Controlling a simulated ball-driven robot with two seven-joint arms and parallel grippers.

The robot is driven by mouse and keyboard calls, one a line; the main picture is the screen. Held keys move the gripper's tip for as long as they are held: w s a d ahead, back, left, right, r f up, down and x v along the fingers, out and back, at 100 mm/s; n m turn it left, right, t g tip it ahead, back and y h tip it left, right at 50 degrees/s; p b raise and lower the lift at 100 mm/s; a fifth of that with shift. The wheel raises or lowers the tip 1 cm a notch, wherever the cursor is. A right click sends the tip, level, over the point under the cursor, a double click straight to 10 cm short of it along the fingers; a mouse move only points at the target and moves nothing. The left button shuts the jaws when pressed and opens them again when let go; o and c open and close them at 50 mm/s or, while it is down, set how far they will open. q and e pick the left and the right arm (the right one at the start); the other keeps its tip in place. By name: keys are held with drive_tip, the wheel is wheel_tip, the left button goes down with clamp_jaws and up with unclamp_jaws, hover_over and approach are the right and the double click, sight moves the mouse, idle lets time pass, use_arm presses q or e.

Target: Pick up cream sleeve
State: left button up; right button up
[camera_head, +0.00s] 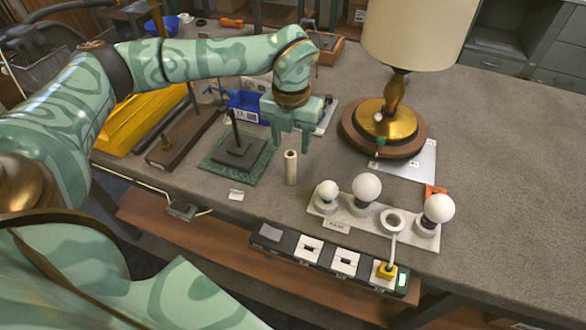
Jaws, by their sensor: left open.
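The cream sleeve (291,168) is a short, narrow cylinder standing upright on the grey table. My left gripper (291,145) hangs over the table with its fingers pointing down, just above and behind the sleeve in the picture. Its two fingers are apart and nothing is held between them. The sleeve's top shows below the gap between the fingers; I cannot tell the exact depth between them. My right gripper does not show.
A green mat (215,160) with a dark base and upright rod lies left of the sleeve. A bulb tray (345,222) with several white bulbs is to the right. A lamp (385,125) with a cream shade stands behind. A power strip (300,250) runs along the front edge.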

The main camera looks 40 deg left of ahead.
sight(290, 163)
use_arm(q)
wheel_tip(290, 163, down, 8)
drive_tip(key=shift+r+b, duration=0.1)
drive_tip(key=shift+b, duration=1.05)
drive_tip(key=shift+s, duration=0.1)
clamp_jaws()
